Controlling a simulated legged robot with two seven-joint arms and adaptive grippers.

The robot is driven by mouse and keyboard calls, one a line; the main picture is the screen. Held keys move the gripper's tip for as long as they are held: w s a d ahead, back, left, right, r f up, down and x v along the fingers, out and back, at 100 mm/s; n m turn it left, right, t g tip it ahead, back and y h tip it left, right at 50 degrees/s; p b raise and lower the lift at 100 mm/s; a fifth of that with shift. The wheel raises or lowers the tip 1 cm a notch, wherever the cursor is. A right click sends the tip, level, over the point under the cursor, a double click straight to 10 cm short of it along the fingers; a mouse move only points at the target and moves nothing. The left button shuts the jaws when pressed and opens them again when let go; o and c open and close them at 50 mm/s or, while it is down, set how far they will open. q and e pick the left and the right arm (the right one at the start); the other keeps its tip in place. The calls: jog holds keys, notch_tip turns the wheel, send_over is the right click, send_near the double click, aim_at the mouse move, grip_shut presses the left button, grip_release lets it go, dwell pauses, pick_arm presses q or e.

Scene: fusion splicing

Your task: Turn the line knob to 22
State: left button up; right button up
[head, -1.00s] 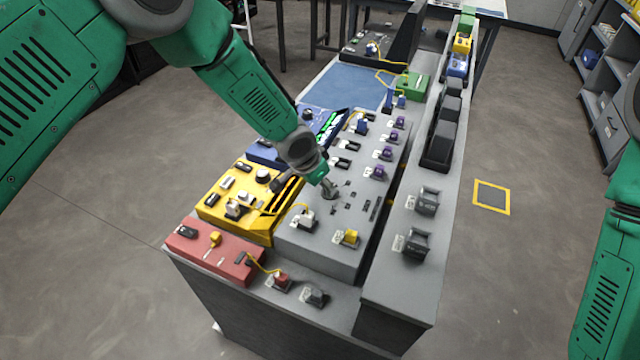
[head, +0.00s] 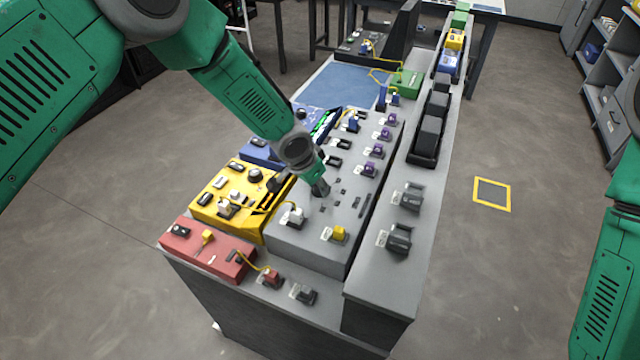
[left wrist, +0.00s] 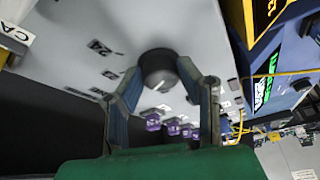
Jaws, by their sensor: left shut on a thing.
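The line knob (left wrist: 158,68) is a dark round knob on the grey panel. It sits between the two fingers of my left gripper (left wrist: 162,84) in the left wrist view, and the gripper is shut on it. A pale mark shows on the knob's lower edge. The label "24" (left wrist: 100,47) is printed left of the knob; other markings are too small or angled to read. In the head view my left gripper (head: 321,188) points down onto the grey panel box (head: 300,245) and hides the knob. My right gripper is out of view; only its arm shows at the right edge.
Purple connectors (head: 377,151) line the panel's right side. A yellow box (head: 205,213) and a red box (head: 195,245) stand left of the panel. Black holders (head: 400,238) sit on the ledge to the right. A yellow cable (left wrist: 245,128) shows right of the fingers.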

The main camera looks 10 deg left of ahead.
pick_arm(q)
jog(key=shift+d, duration=0.2)
jog(key=shift+w+a+f+m+h, duration=0.15)
jog(key=shift+a+m+h, duration=0.25)
jog(key=shift+m, duration=0.4)
jog(key=shift+m+g+b, duration=0.3)
jog(key=m+g+b, duration=0.1)
jog(key=m+b, duration=0.1)
jog(key=m, duration=0.1)
jog(key=shift+w+d+f+h, duration=0.1)
jog(key=shift+d+h, duration=0.05)
jog(key=shift+h, duration=0.25)
jog(key=shift+w+m+g+b, duration=0.1)
jog(key=shift+m+g+b, duration=0.2)
jog(key=shift+m+b, duration=0.8)
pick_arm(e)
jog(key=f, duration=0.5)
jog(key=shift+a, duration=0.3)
pick_arm(q)
jog(key=shift+r+m, duration=0.2)
jog(key=shift+m, duration=0.1)
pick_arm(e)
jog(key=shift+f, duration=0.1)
